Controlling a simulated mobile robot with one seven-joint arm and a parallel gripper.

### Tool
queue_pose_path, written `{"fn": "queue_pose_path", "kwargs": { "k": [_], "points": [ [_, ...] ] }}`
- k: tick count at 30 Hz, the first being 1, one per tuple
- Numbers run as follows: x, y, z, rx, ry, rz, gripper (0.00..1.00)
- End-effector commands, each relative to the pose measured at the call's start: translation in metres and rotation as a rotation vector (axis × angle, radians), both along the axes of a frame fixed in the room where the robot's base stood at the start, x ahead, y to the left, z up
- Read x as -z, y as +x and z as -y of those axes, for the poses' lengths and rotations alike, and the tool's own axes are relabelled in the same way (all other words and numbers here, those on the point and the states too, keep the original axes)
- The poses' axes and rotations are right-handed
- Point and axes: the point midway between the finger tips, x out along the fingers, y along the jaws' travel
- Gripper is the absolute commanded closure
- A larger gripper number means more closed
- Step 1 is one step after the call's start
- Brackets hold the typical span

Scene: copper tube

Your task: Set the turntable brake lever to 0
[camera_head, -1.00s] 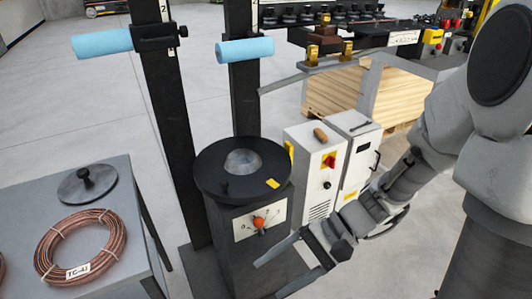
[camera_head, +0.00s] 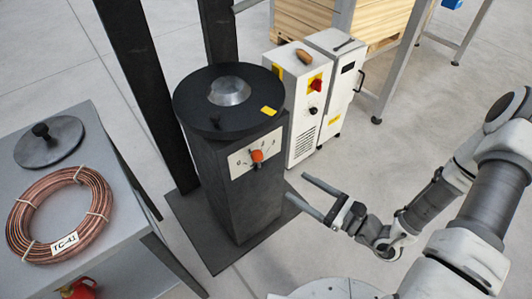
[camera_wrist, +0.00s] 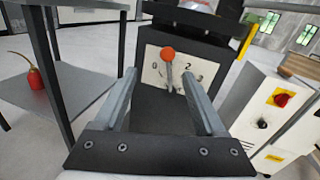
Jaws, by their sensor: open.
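The turntable (camera_head: 190,112) is a black round disc with a silver dome, on a dark square pedestal (camera_head: 225,195). The brake lever has an orange-red knob (camera_head: 257,156) and sits on a white dial plate (camera_head: 240,160) on the pedestal's front. In the wrist view the lever's knob (camera_wrist: 168,53) stands near upright, between the 0 mark at left and the 2 mark at right. My gripper (camera_head: 296,189) is open and empty, in front of the pedestal to the right of and below the lever. In the wrist view its fingers (camera_wrist: 165,85) point at the plate, apart from the lever.
A grey table (camera_head: 110,235) at left holds a copper coil (camera_head: 22,205) and a black disc with a knob (camera_head: 60,148). A red oil can (camera_wrist: 37,78) stands on its lower shelf. A white control cabinet (camera_head: 300,110) stands right of the pedestal.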

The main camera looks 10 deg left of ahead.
Motion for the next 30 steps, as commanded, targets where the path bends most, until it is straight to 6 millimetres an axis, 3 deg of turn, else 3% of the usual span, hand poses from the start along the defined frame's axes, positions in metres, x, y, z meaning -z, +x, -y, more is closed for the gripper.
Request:
{"fn": "queue_pose_path", "kwargs": {
  "k": [6,11,30],
  "points": [
    [0.015,0.004,0.001,0.060,0.022,-0.035,0.27],
    [0.015,0.013,-0.013,0.058,0.021,-0.033,0.27],
    [0.015,0.080,-0.126,0.057,0.022,-0.033,0.27]
  ]
}}
